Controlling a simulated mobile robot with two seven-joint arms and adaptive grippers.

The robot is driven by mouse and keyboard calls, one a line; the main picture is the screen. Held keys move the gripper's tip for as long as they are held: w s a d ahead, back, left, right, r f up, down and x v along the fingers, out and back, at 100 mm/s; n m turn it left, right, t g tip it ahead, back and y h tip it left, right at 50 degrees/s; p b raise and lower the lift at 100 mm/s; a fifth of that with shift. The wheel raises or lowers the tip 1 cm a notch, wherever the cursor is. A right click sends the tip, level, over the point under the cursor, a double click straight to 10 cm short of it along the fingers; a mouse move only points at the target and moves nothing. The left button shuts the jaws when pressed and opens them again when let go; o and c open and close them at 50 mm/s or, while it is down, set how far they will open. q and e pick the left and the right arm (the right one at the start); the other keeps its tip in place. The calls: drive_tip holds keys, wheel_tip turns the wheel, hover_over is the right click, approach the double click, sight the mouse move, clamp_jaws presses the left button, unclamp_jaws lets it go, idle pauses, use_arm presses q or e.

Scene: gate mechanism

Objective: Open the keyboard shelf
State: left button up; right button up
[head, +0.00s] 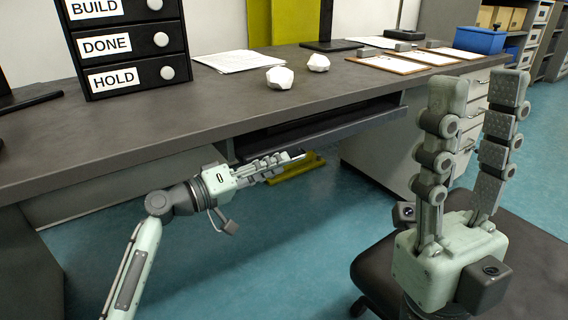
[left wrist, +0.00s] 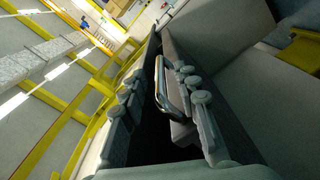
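The keyboard shelf (head: 345,127) is a dark, flat shelf under the desk top, seen in the head view. It shows only as a narrow strip below the desk's edge. My left gripper (head: 292,158) is just below and in front of the shelf, with its fingers pointing right. In the left wrist view its two fingers (left wrist: 160,100) stand apart, and a dark piece with a pale rim lies between them. I cannot tell whether they touch it. My right gripper (head: 478,95) points up at the right, open and empty.
The desk (head: 215,105) carries a black drawer unit (head: 130,45), papers (head: 235,61), two white faceted objects and clipboards. A pale drawer cabinet (head: 375,160) stands right of the shelf. A dark chair (head: 520,260) is at lower right. A yellow piece (head: 300,168) shows behind my left gripper.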

use_arm(q)
drive_tip(key=shift+x, duration=1.4)
drive_tip(key=shift+c, duration=0.5)
clamp_jaws()
